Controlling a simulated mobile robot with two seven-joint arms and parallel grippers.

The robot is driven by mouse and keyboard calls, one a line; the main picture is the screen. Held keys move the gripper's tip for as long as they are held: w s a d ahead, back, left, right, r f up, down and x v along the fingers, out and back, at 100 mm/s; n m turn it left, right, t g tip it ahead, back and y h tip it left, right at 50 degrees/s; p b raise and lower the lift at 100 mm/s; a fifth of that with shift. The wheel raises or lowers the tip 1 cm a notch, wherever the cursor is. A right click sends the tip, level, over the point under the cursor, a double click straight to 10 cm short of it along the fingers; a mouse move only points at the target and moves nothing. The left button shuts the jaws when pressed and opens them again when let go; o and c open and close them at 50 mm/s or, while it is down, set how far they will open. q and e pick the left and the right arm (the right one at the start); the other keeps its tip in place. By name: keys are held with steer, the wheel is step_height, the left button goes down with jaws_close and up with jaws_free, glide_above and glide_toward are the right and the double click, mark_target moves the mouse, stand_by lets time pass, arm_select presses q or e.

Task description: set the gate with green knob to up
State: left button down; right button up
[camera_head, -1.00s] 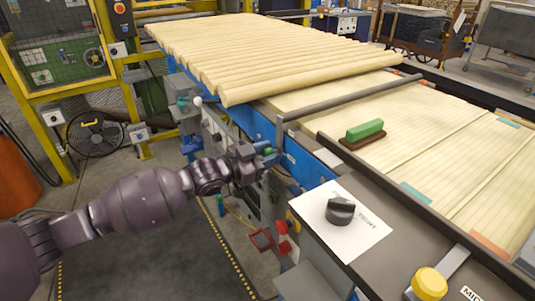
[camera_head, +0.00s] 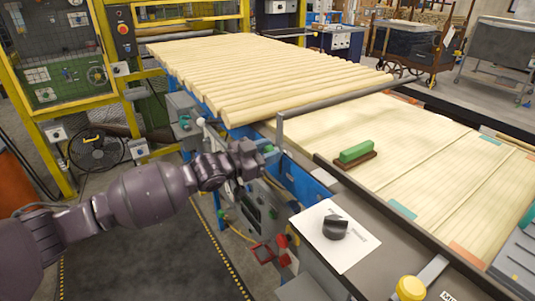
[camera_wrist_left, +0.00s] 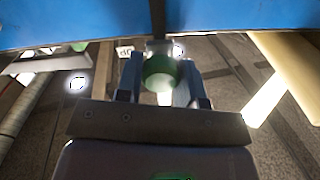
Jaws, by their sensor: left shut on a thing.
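The gate is a grey bar (camera_head: 335,95) across the line at the near end of the wooden rods, with an upright end post at its left end. It stands clearly above the deck. Its green knob (camera_head: 268,149) is on the blue side of the line, partly hidden by my left gripper (camera_head: 262,154). In the left wrist view the green knob (camera_wrist_left: 162,74) sits between the two fingers of the left gripper (camera_wrist_left: 160,82), which is shut on it. My right gripper is not in view.
Turned rods (camera_head: 245,75) fill the far part of the line. A green-topped block (camera_head: 357,152) lies on the pale slatted deck (camera_head: 430,160). Red-handled fittings hang below my gripper.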

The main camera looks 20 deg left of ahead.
arm_select(q)
steer(key=c, duration=0.9)
jaws_free()
steer(key=shift+r, duration=0.5)
steer(key=shift+c, duration=0.2)
steer(key=shift+o, duration=0.9)
steer(key=shift+f, duration=0.2)
steer(key=p+v, duration=0.1)
steer(key=v, duration=0.9)
steer(key=shift+s+a, duration=0.3)
